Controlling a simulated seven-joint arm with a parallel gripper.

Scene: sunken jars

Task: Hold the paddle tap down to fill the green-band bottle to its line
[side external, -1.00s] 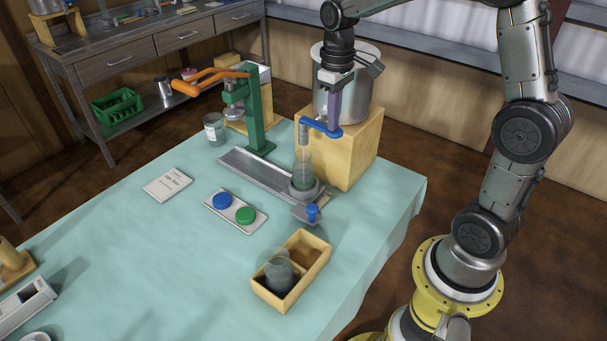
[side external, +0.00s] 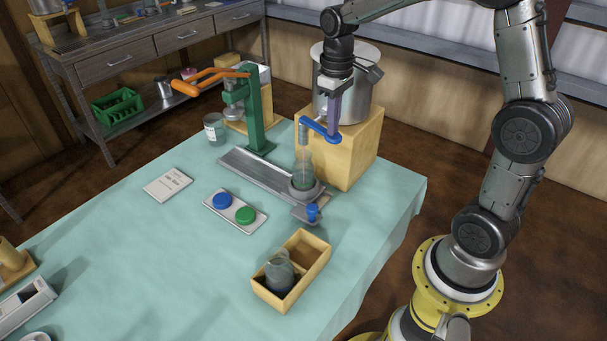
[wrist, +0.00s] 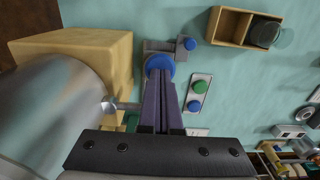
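The blue paddle tap (side external: 322,130) sits at the front of the steel pot (side external: 355,90). In the side view, my gripper (side external: 331,122) points down with its purple fingertips at the paddle. In the wrist view, the fingers (wrist: 162,82) are together and empty, their tips over the round blue paddle end (wrist: 158,65). A clear bottle (side external: 303,172) stands upright below the spout, with a greenish lower part. Its line and exact liquid level are too small to read. The bottle is hidden in the wrist view.
The pot stands on a wooden block (side external: 350,155). A green press (side external: 258,120) with an orange lever stands left of it. A metal rail (side external: 245,166) runs to the bottle. Blue and green caps lie on a plate (side external: 232,226). A wooden box (side external: 305,262) holds another jar.

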